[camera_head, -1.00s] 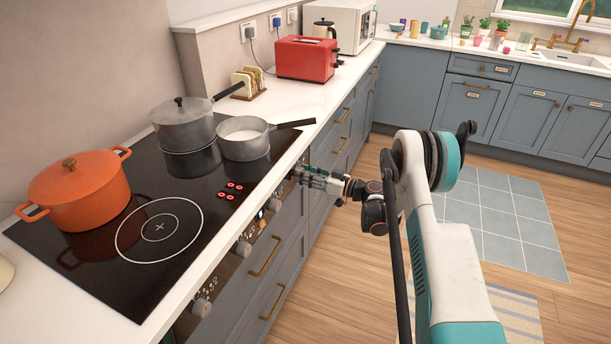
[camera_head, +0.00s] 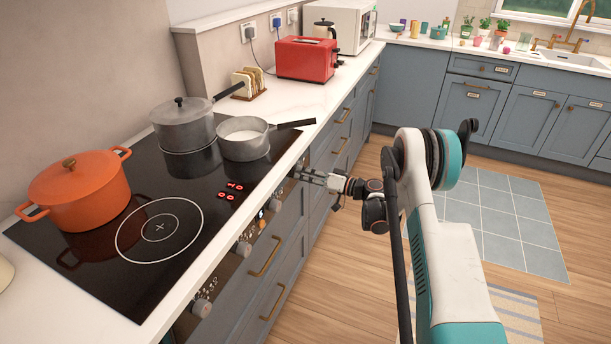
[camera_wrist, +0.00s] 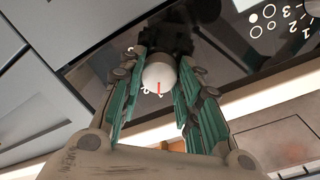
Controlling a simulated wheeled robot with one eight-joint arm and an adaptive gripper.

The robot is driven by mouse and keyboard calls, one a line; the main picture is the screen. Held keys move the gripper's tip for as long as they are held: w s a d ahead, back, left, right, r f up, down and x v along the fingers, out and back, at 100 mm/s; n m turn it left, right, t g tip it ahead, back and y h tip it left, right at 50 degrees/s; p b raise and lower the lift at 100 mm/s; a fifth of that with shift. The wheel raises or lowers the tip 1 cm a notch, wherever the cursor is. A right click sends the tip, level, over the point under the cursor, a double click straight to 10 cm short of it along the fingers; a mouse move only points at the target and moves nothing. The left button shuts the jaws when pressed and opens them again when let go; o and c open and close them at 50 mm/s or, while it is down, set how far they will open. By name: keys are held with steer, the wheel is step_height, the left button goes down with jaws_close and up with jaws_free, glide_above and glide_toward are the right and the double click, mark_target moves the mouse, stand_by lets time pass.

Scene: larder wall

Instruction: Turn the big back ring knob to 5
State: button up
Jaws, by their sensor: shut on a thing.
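My gripper (camera_head: 306,176) is at the far end of the hob's front control panel, mostly covering the knob there in the head view. In the wrist view my gripper (camera_wrist: 161,68) is shut on a round knob (camera_wrist: 157,79) with a pale face and a red pointer line. The teal fingers lie on either side of it. The scale around this knob is mostly hidden. The hob (camera_head: 130,180) shows several red digits (camera_head: 233,190); the upper pair looks like a 1 and a 0, with zeros below.
Other knobs (camera_head: 243,249) and (camera_head: 202,308) sit nearer on the panel. An orange pot (camera_head: 85,195), a lidded saucepan (camera_head: 184,130) and an open saucepan (camera_head: 243,148) stand on the hob. Drawer handles (camera_head: 265,257) stick out below. The floor (camera_head: 340,270) beside the units is clear.

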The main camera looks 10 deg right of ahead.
steer(key=m, duration=1.1)
steer(key=m+g+y, duration=0.1)
steer(key=m, duration=1.1)
steer(key=shift+w+d+g, duration=0.15)
steer(key=shift+g, duration=0.15)
stand_by(0.4)
steer(key=o, duration=1)
steer(key=shift+o, duration=0.2)
steer(key=shift+d, duration=0.1)
steer(key=v, duration=1.1)
steer(key=shift+s+d, duration=0.3)
